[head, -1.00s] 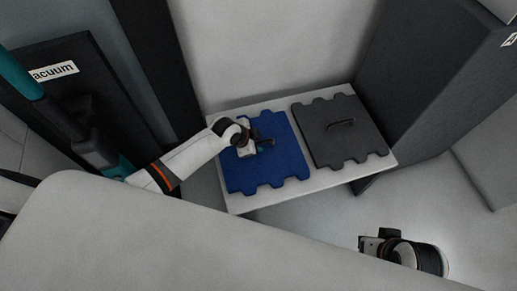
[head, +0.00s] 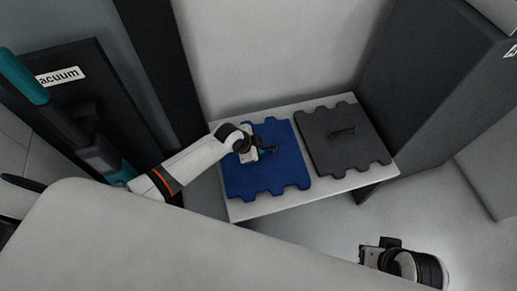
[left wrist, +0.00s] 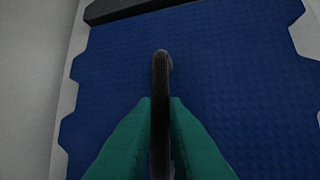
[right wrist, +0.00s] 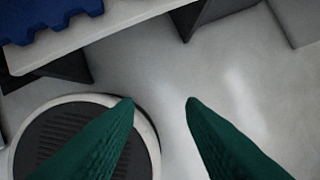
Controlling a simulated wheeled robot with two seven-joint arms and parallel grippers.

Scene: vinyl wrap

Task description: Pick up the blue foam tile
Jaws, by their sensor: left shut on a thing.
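The blue foam tile (head: 272,177) with notched edges lies on a light table, on the left half of it. It fills most of the left wrist view (left wrist: 230,70). A dark handle (left wrist: 161,70) stands up from the tile. My left gripper (head: 262,152) is over the tile, and its green fingers (left wrist: 160,110) are shut on the handle, one on each side. My right gripper (right wrist: 160,102) is open and empty, away from the tile, above the floor at the lower right of the head view.
A dark grey foam tile (head: 358,150) with its own handle lies right of the blue one on the table (head: 235,210). Dark panels stand on both sides. A vacuum (head: 60,110) is at the left. A round device (right wrist: 35,140) is below my right gripper.

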